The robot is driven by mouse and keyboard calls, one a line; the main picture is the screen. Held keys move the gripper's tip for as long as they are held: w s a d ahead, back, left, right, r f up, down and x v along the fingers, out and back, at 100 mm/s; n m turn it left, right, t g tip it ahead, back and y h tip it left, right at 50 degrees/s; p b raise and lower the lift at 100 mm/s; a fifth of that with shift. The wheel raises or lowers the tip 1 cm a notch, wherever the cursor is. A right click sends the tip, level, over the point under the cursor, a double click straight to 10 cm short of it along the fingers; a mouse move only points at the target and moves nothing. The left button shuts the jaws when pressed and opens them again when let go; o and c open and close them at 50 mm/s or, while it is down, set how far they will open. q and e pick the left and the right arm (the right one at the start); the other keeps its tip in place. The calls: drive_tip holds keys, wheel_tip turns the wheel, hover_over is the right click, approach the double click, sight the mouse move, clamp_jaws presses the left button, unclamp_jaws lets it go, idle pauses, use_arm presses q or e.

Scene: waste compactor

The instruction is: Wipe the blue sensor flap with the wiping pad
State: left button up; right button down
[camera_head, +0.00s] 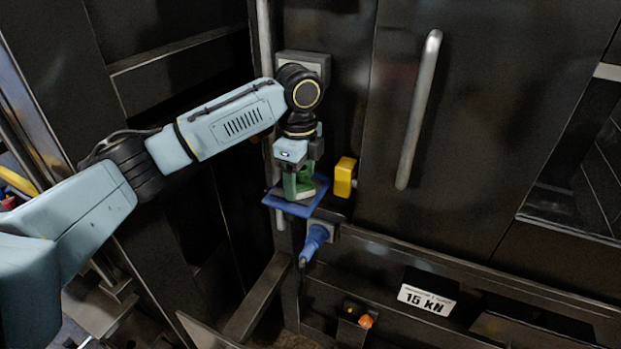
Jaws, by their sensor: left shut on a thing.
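My left gripper (298,168) points down at the end of its arm and is shut on a green wiping pad (304,186). The blue sensor flap (283,204) is a thin flat plate sticking out from the dark machine front, directly below the gripper. The pad is over the middle of the flap and looks to be at its surface, but I cannot tell if they touch. The pad and gripper fingers hide part of the flap. My right gripper is not in view.
A yellow block (344,177) is just right of the gripper. A blue handle (315,241) sticks out below the flap. A long grey door handle (418,110) stands to the right.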

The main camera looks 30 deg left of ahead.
sight(315, 194)
use_arm(q)
drive_tip(key=shift+s+a, duration=0.15)
drive_tip(key=shift+a, duration=2.2)
drive_tip(key=shift+w+d, duration=0.15)
drive_tip(key=shift+d, duration=1.9)
drive_tip(key=shift+w+d, duration=0.1)
drive_tip(key=shift+d, duration=1.9)
drive_tip(key=shift+r, duration=3.05)
drive_tip(key=shift+r, duration=0.1)
wheel_tip(315, 194, up, 3)
drive_tip(key=shift+f, duration=0.1)
